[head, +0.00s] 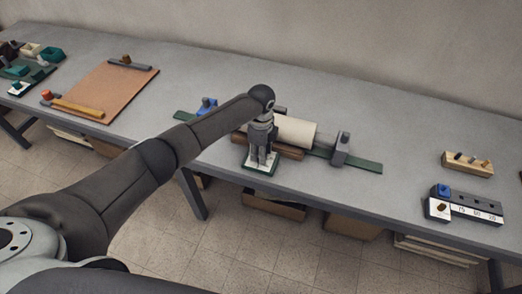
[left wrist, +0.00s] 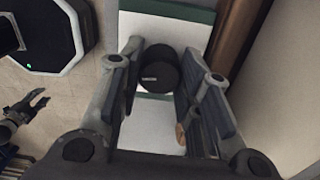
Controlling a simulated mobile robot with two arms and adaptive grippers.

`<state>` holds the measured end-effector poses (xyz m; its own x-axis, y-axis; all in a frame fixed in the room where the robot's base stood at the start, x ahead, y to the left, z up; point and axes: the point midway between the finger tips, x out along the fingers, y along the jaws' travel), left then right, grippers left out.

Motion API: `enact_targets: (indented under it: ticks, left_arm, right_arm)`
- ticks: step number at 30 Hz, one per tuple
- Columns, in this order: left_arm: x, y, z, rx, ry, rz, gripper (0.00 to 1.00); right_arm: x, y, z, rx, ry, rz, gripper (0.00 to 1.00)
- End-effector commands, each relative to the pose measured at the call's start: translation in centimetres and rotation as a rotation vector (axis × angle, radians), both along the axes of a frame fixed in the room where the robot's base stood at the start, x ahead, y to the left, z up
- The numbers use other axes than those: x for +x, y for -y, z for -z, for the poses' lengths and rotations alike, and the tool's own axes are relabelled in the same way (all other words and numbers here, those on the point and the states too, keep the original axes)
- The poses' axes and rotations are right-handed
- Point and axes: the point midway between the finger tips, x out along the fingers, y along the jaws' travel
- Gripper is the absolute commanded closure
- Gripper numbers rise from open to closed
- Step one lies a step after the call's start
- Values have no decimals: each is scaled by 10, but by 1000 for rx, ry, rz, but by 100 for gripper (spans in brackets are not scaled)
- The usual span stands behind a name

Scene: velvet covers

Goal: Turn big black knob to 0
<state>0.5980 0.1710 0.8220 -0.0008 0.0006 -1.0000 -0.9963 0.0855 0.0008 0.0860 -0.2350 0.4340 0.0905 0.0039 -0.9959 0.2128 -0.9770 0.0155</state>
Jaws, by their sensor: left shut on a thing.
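The big black knob (left wrist: 158,72) is a short dark cylinder with a small pale mark on its face, seen in the left wrist view. It stands over a white plate with a green border (left wrist: 208,14), which also shows in the head view (head: 248,171). My left gripper (head: 262,161) reaches down over the plate. Its fingers (left wrist: 156,88) are shut on the knob, one on each side. In the head view the fingers hide the knob. The dial marks and the 0 cannot be made out. My right gripper (left wrist: 36,106) seems to show small at the left of the left wrist view, far from the knob.
Behind the knob, a cream roller (head: 296,131) lies along a green strip (head: 362,164) with a grey bracket (head: 341,150) and a blue part (head: 206,106). A brown board (head: 105,91) lies left. A numbered block (head: 474,206) and a wooden pegged block (head: 467,164) stand right.

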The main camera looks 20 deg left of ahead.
Motion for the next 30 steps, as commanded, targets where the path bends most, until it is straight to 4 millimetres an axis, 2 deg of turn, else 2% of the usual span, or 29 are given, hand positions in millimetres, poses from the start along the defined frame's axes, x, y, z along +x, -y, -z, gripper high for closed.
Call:
enact_targets:
  ticks: [11,26,27,30]
  left_arm:
    - [1,1,-1,-2,3,144,92]
    - [1,1,-1,-2,3,163,92]
    - [1,1,-1,-1,3,163,65]
    - [1,1,-1,-1,3,162,52]
  right_arm:
    - [0,0,-1,0,0,0,60]
    - [0,0,-1,0,1,0,60]
    - [0,0,-1,0,1,0,60]
    - [0,0,-1,0,1,0,60]
